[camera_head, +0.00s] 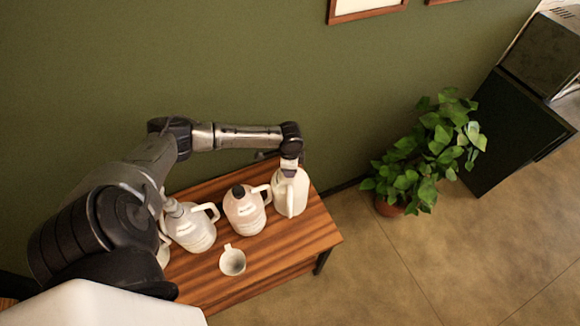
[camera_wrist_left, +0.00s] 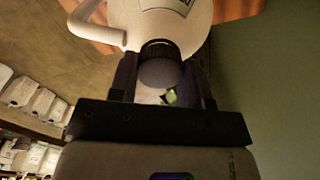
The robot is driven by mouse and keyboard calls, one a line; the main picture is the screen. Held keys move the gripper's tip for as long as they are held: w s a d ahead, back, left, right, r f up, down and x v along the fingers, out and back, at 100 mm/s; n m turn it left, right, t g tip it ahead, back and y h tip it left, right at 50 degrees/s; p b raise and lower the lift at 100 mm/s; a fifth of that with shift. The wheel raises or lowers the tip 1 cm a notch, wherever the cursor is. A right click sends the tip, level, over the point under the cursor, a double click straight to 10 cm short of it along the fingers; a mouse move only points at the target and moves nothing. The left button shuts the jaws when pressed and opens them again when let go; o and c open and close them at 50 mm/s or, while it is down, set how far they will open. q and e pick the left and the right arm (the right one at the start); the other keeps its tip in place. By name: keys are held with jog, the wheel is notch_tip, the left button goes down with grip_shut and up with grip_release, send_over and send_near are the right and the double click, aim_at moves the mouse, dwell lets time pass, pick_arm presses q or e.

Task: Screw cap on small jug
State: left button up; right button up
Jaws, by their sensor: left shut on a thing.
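A white jug (camera_head: 292,194) with a side handle stands upright at the right end of the wooden table (camera_head: 318,235). My left gripper (camera_head: 289,170) points down over its neck. In the left wrist view my left gripper (camera_wrist_left: 162,82) has a dark ribbed round cap (camera_wrist_left: 160,58) between its fingers and is shut on it. The cap is at the mouth of the white jug (camera_wrist_left: 168,25). How far it sits on the thread is hidden. My right gripper is not in view.
A pinkish jug with a dark cap (camera_head: 245,212) stands just left of the white jug. Another jug (camera_head: 193,229) stands further left, partly behind my arm. A small white cup (camera_head: 232,261) is in front. A potted plant (camera_head: 428,150) stands on the floor at right.

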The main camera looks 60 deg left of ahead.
pick_arm(q)
jog(key=m, duration=0.3)
jog(key=o, duration=1)
jog(key=n, duration=0.2)
jog(key=shift+n, duration=0.3)
jog(key=n, duration=0.8)
jog(key=shift+n, duration=0.3)
jog(key=n, duration=0.3)
